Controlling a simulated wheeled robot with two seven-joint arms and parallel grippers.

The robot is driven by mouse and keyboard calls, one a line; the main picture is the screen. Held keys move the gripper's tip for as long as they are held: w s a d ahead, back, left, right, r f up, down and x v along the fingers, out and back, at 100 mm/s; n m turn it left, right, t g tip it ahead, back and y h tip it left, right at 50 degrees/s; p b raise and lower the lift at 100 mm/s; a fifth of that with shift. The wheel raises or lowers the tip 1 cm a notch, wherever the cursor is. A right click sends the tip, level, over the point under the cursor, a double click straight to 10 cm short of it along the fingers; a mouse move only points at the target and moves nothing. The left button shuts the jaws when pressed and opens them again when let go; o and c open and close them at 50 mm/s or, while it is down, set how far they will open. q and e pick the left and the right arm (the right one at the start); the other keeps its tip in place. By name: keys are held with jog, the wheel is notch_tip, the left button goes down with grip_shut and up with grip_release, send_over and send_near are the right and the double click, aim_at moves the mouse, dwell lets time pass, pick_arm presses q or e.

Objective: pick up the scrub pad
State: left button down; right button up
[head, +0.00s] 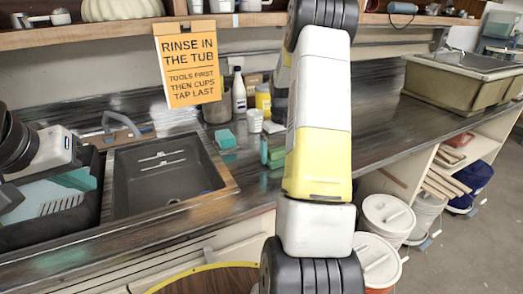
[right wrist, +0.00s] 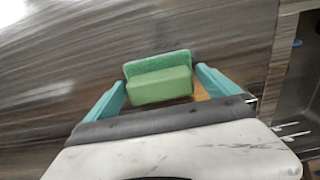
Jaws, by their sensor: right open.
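The scrub pad (right wrist: 160,82) is a green block with a speckled darker green layer and a smooth lighter green layer. In the right wrist view it lies between the teal fingers of my right gripper (right wrist: 163,88), which is open; gaps show beside the pad. In the head view a green part of the pad (head: 277,157) shows beside one teal finger of my right gripper (head: 265,148); my arm hides the rest. My left gripper (head: 78,179) is at the far left, over a dark bin, and its opening is unclear.
A sink (head: 165,180) is set in the dark counter, left of my right arm. A white cup (head: 254,120), a white bottle (head: 239,95) and a yellow jar (head: 263,101) stand behind. An orange sign (head: 190,70) hangs above.

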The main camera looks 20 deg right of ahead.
aim_at(279, 150)
jog(key=c, duration=1.1)
jog(key=shift+r, duration=0.5)
jog(key=r, duration=0.2)
jog(key=shift+s+a+r, duration=0.3)
jog(key=shift+s+a, duration=0.05)
jog(key=s+a, duration=0.3)
jog(key=s, duration=0.1)
jog(key=s+a+r, duration=0.1)
jog(key=s+a, duration=0.5)
jog(key=s, duration=0.1)
jog(key=shift+s+a+r, duration=0.15)
jog(key=shift+s+a, duration=0.1)
jog(key=shift+s, duration=0.1)
